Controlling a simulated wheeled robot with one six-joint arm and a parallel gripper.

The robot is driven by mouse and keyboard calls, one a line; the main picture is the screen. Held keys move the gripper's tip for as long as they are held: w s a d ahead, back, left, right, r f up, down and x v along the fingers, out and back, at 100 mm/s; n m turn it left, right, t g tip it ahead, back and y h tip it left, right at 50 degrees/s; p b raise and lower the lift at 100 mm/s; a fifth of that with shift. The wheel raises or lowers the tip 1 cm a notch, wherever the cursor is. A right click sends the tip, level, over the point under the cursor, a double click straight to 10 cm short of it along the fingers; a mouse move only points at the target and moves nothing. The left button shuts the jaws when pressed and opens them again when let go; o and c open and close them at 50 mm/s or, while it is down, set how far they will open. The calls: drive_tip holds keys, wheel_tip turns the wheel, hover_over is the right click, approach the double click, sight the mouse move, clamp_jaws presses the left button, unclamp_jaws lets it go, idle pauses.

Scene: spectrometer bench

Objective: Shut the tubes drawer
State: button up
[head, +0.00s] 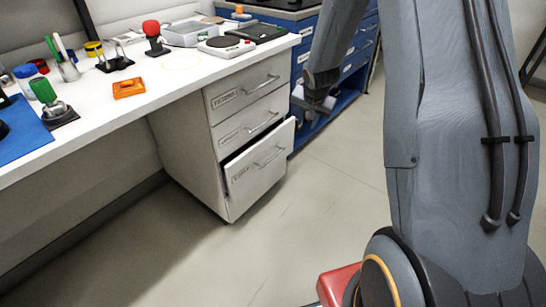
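A light grey drawer unit (185,147) stands under the white bench, with three labelled drawers. Its bottom drawer (258,168) is pulled out partway, and a dark gap shows above its front. The top drawer (245,90) and middle drawer (251,124) sit flush. Each front has a bar handle. The label print is too small to read, so I cannot confirm which is the tubes drawer. My gripper (318,106) hangs to the right of the unit, above and apart from the bottom drawer's handle. I cannot make out whether its fingers are open.
The white bench top (185,72) holds an orange tray (129,89), a white scale (225,46), stamps and pens. A blue cabinet (360,45) stands behind my gripper. The floor (330,190) before the drawers is clear. My arm covers the right side.

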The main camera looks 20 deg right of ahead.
drive_tip(key=s+a+r+n+g+y+b, duration=0.1)
drive_tip(key=s+a+r+n+g, duration=0.2)
drive_tip(key=s, duration=0.8)
drive_tip(key=s+a+r+b, duration=0.2)
drive_tip(key=s+a+r, duration=0.2)
drive_tip(key=s, duration=0.8)
drive_tip(key=w+a+f+m+t+h+b, duration=0.1)
drive_tip(key=w+a+f+m+t+b, duration=0.2)
drive_tip(key=w+f+b, duration=0.6)
drive_tip(key=w+a+f+m+t+h+b, duration=0.1)
drive_tip(key=w+a+f+m+t+b, duration=0.3)
drive_tip(key=w+f, duration=0.75)
drive_tip(key=m+t+h+b, duration=0.2)
drive_tip(key=m+h+b, duration=0.15)
drive_tip(key=b, duration=0.25)
approach(271, 159)
wheel_tip(271, 159, down, 4)
drive_tip(key=w+m+t+h+b, duration=0.2)
drive_tip(key=m+h+b, duration=0.1)
drive_tip(key=m+b, duration=0.15)
drive_tip(key=shift+n, duration=0.5)
drive_tip(key=shift+b+x, duration=1.85)
drive_tip(key=shift+x, duration=1.95)
drive_tip(key=shift+r, duration=0.2)
